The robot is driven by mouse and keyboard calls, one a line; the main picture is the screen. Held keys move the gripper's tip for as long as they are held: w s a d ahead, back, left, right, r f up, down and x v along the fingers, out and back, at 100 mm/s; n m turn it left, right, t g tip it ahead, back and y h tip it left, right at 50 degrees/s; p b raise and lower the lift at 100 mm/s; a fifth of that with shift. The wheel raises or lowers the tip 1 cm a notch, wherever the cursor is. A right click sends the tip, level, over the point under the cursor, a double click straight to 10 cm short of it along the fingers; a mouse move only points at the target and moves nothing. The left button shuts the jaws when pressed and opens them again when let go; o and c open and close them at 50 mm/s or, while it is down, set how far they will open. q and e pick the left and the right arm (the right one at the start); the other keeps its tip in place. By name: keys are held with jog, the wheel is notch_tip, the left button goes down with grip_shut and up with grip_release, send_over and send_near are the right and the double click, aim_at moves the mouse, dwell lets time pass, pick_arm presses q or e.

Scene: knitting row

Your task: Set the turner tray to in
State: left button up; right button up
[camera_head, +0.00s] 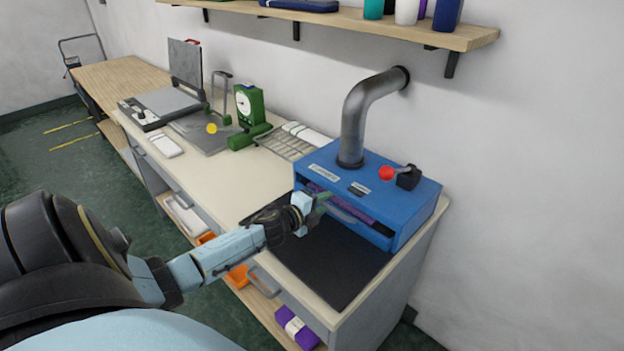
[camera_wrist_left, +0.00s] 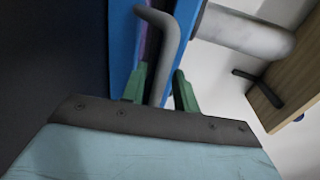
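The blue turner (camera_head: 395,195) stands at the right end of the bench, with a purple thing (camera_head: 345,206) in its front opening. The tray front carries a bent grey handle (camera_wrist_left: 167,45). I cannot tell how far the tray stands out. My left gripper (camera_head: 322,200) is at the turner's front. In the left wrist view its two green fingertips (camera_wrist_left: 160,88) stand apart, one on each side of the handle, with narrow gaps; contact is not clear. The gripper hides part of the tray front in the head view. My right gripper is not in view.
A black mat (camera_head: 325,262) lies clear in front of the turner. A grey pipe (camera_head: 358,115) rises from its top, beside a red-knobbed lever (camera_head: 388,173). A green gauge (camera_head: 248,112) stands farther left. A wooden shelf (camera_head: 350,20) hangs above.

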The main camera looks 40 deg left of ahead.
pick_arm(q)
jog(key=v, duration=1.3)
jog(key=shift+p, duration=0.45)
